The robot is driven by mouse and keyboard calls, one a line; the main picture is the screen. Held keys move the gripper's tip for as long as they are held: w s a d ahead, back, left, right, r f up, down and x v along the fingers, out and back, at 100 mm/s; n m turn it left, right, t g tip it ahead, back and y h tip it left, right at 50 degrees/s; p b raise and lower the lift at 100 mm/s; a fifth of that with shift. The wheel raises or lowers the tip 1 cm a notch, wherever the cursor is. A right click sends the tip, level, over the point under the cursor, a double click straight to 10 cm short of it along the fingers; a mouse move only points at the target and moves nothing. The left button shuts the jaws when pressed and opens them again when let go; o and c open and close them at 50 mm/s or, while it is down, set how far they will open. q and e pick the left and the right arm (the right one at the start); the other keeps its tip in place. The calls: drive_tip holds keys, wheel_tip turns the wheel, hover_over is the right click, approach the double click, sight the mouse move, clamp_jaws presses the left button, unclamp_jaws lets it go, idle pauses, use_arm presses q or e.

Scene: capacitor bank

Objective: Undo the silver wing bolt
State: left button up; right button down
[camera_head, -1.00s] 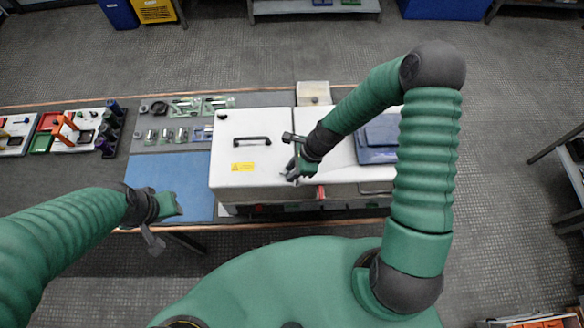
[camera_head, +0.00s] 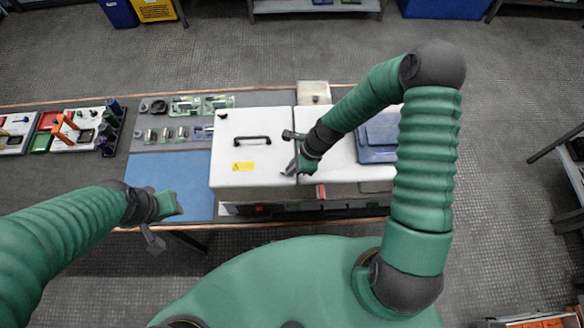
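I cannot make out a silver wing bolt for certain at this size. A white cabinet (camera_head: 231,152) with a dark handle (camera_head: 252,140) on its lid stands on the bench. My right gripper (camera_head: 290,172) is over the front part of the cabinet top, near the seam between the two lid sections. It hides what lies under it, and I cannot tell whether its fingers touch anything or are apart. My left gripper (camera_head: 160,226) hangs in front of the blue mat (camera_head: 172,180), away from the cabinet. Its finger state is unclear.
A blue box (camera_head: 377,138) sits on the cabinet's right side. Small metal parts (camera_head: 182,134) lie in a grey tray behind the blue mat. Coloured parts on white trays (camera_head: 73,128) are at the far left. A white block (camera_head: 313,92) stands behind the cabinet.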

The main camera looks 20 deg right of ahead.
drive_tip(key=shift+s+f, duration=0.25)
idle(0.7)
